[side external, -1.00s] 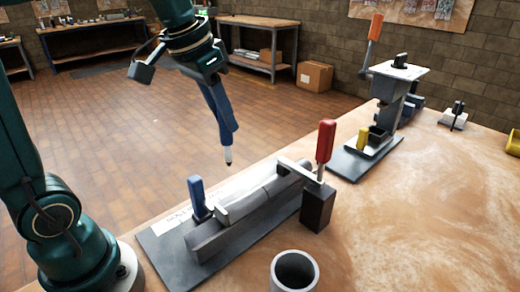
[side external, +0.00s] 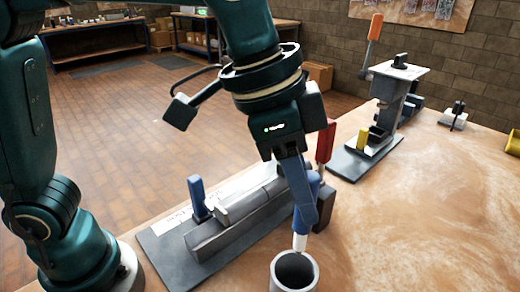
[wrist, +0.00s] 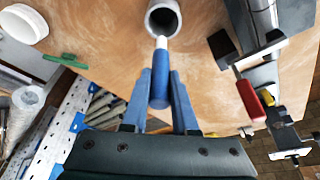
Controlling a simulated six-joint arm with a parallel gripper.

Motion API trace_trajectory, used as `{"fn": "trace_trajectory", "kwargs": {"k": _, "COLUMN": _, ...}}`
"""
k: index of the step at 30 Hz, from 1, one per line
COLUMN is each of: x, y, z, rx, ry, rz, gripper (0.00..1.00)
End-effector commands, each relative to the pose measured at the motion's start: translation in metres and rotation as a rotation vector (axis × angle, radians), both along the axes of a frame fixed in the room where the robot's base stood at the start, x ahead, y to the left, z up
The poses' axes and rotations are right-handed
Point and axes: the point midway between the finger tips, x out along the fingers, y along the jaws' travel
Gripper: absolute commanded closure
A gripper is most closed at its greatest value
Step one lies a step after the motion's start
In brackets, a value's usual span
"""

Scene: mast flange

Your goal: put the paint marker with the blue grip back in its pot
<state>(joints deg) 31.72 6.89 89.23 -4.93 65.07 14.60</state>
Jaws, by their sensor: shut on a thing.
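The paint marker's white end (side external: 300,242) points down from my gripper (side external: 305,212) in the side view. In the wrist view the marker's blue grip (wrist: 159,92) lies between the two blue fingers of my gripper (wrist: 160,78), which is shut on it. The pot is a grey, open-topped cylinder (side external: 275,281) on the table, also seen in the wrist view (wrist: 151,22). The marker's white end is near the pot's far rim in the side view and appears above it; the exact gap cannot be told. The pot looks empty.
A clamp fixture on a dark plate (side external: 172,258) stands left of the pot, its red handle (side external: 326,142) rising close behind my gripper. A press (side external: 398,72) with an orange handle stands farther back. The table (side external: 430,220) is clear to the right.

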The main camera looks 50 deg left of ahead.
Motion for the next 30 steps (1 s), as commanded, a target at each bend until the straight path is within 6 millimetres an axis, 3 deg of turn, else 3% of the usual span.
{"fn": "trace_trajectory", "kwargs": {"k": 30, "x": 0.000, "y": 0.001, "z": -0.073, "rx": 0.001, "ry": 0.001, "rz": 0.002, "gripper": 1.00}}
